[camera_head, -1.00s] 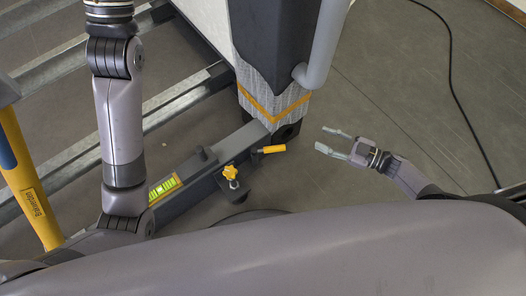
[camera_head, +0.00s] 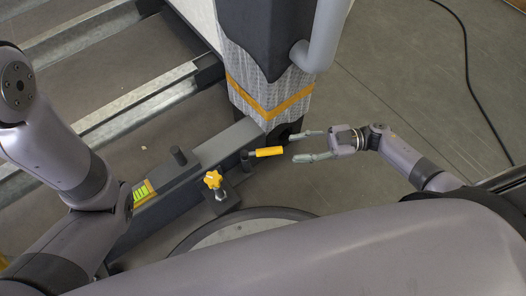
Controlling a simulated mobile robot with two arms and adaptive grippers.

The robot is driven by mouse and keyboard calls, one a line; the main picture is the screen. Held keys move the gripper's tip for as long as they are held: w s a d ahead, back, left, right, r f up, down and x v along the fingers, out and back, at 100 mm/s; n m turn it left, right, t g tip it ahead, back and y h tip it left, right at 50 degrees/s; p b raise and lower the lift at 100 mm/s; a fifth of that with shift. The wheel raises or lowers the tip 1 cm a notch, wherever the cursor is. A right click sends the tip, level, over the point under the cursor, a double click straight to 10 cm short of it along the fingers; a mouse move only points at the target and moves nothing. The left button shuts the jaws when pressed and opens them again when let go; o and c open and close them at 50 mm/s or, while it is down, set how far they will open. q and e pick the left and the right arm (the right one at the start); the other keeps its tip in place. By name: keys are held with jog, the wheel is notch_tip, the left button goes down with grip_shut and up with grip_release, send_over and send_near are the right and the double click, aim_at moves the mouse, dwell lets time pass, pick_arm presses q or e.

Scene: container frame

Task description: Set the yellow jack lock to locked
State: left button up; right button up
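The yellow jack lock handle (camera_head: 269,152) sticks out to the right from a dark pivot on the frame's lower beam, near the foot of the post. My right gripper (camera_head: 298,147) is open and empty just right of the handle's free end, its two fingers pointing left toward it. A small gap seems to remain between fingertips and handle. My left arm (camera_head: 60,150) is at the left; its gripper does not show.
The patterned post (camera_head: 270,95) rises behind. A black cable (camera_head: 465,60) lies on the open floor at right.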

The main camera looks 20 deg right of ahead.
aim_at(258, 153)
jog(key=a+b, duration=0.1)
jog(key=a, duration=0.2)
jog(key=w+a+b, duration=0.1)
jog(key=a, duration=0.2)
jog(key=a+b, duration=0.1)
jog(key=a, duration=0.2)
jog(key=shift+w+a+f, duration=0.1)
jog(key=shift+w+a, duration=0.05)
jog(key=shift+w, duration=0.05)
jog(key=shift+a, duration=0.4)
grip_shut()
